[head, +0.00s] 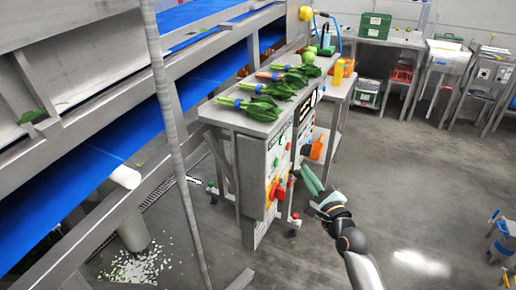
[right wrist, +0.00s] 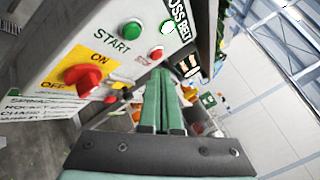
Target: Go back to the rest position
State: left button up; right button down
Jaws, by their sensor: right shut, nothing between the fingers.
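My right gripper (head: 312,180) is in front of the steel control cabinet (head: 262,165), to the right of its panel in the head view. In the right wrist view its two green fingers (right wrist: 163,100) lie together, shut and empty. The panel beside them carries a green START button (right wrist: 131,31), a red button (right wrist: 155,55) and a red ON/OFF knob (right wrist: 84,80) on a yellow plate. A gap between the fingers and the panel is hard to judge. My left gripper is not in view.
Bunches of greens (head: 250,107) lie on the cabinet's steel top. A blue conveyor (head: 75,180) runs along the left, with a pole (head: 172,120) before it. A side table (head: 340,85) stands behind the cabinet.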

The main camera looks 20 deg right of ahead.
pick_arm(q)
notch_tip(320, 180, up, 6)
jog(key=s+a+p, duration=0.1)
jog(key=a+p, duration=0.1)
jog(key=p, duration=0.6)
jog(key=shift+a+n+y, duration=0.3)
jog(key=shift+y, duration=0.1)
pick_arm(e)
jog(key=s+a+f+n+g+y, duration=0.1)
jog(key=s+a+f+n+g, duration=0.2)
jog(key=s+a+f+n, duration=0.3)
jog(key=s+a+f+n+g+y, duration=0.1)
jog(key=s+a+f+n+g, duration=0.2)
jog(key=s+a+f+n, duration=0.3)
jog(key=s+a+f+n+g+y, duration=0.2)
jog(key=s+a+f+n, duration=0.4)
jog(key=s+n, duration=0.7)
jog(key=f+n+g, duration=0.1)
jog(key=n, duration=0.3)
jog(key=shift+f, duration=0.35)
